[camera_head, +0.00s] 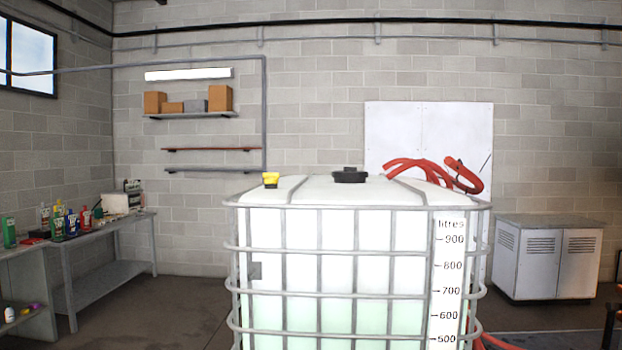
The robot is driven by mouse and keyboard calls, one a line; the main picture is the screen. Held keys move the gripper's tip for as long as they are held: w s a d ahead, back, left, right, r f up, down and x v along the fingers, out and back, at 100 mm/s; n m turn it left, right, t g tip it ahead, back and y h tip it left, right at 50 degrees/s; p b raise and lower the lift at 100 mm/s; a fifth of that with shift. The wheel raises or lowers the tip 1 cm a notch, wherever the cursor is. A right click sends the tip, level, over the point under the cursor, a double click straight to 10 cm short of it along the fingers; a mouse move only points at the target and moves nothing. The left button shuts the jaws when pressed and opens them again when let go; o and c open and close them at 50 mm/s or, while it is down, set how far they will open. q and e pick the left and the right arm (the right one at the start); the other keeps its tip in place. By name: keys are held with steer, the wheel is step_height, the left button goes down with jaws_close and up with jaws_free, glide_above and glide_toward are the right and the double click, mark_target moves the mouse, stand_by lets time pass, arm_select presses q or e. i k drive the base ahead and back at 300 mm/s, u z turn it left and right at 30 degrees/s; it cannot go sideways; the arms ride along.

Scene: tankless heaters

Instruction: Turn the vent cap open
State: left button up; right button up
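A large white tank in a grey metal cage (395,208) stands in front of me, marked with a litres scale. On its top sits a round black cap (350,175) near the middle. A smaller yellow cap (271,179) sits on the top at the left. I cannot tell from the picture which of the two is the vent cap, or whether either is turned. Neither of my grippers is in view.
A red hose (412,167) lies over the tank's top right or just behind it. A bench (105,228) with bottles stands at the left. A grey cabinet (545,256) stands at the right. Floor shows on both sides of the tank.

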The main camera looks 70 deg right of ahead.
mark_target(270, 178)
steer(key=u, duration=1.55)
steer(key=i, duration=0.1)
steer(key=z, duration=3.35)
steer(key=k, duration=0.35)
steer(key=z, duration=0.35)
steer(key=i, duration=1)
steer(key=u, duration=0.2)
steer(key=k, duration=0.85)
steer(key=z, duration=0.15)
steer(key=i, duration=0.2)
steer(key=z, duration=0.05)
